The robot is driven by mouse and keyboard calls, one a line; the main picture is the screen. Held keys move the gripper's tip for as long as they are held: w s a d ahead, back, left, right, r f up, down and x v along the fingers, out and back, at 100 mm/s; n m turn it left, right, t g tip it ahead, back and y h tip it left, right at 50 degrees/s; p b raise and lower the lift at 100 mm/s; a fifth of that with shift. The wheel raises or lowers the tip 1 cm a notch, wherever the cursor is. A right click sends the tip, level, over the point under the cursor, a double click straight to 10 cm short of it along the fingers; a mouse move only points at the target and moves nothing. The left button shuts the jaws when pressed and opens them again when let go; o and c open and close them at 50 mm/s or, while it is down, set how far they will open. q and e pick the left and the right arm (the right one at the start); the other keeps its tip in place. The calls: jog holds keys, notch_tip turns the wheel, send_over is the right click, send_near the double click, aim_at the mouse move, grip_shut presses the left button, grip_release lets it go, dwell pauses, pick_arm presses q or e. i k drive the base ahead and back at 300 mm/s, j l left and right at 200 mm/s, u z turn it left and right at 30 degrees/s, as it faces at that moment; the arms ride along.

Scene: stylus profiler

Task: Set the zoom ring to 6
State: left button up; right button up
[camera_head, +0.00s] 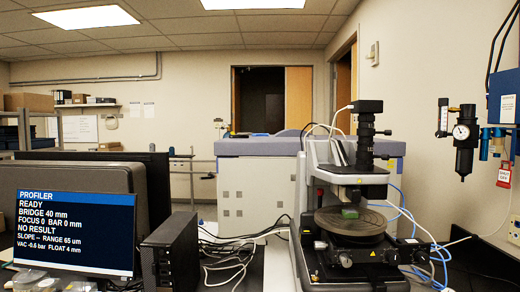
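The stylus profiler (306,215) stands on the bench at the right. Its black camera and zoom tube (366,150) rises upright above the bridge, with ring-like bands along it and a small knob (384,132) sticking out to the right. The zoom ring cannot be told apart from the other bands, and no number on it is readable. Below the tube, a green sample (349,213) lies on the round dark stage (325,221). Neither of my grippers is in view.
A monitor (75,235) at the left reads PROFILER, READY, BRIDGE 40 mm, FOCUS 0, NO RESULT. A black computer box (172,250) stands beside it. Loose cables (235,258) lie between box and profiler. A pressure gauge (461,131) hangs on the right wall.

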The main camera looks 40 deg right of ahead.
aim_at(360, 132)
jog(key=z, duration=0.4)
jog(key=l+z, duration=0.1)
jog(key=z, duration=0.7)
jog(key=l+z, duration=0.1)
jog(key=z, duration=0.3)
jog(key=i+z, duration=0.1)
jog(key=z, duration=0.3)
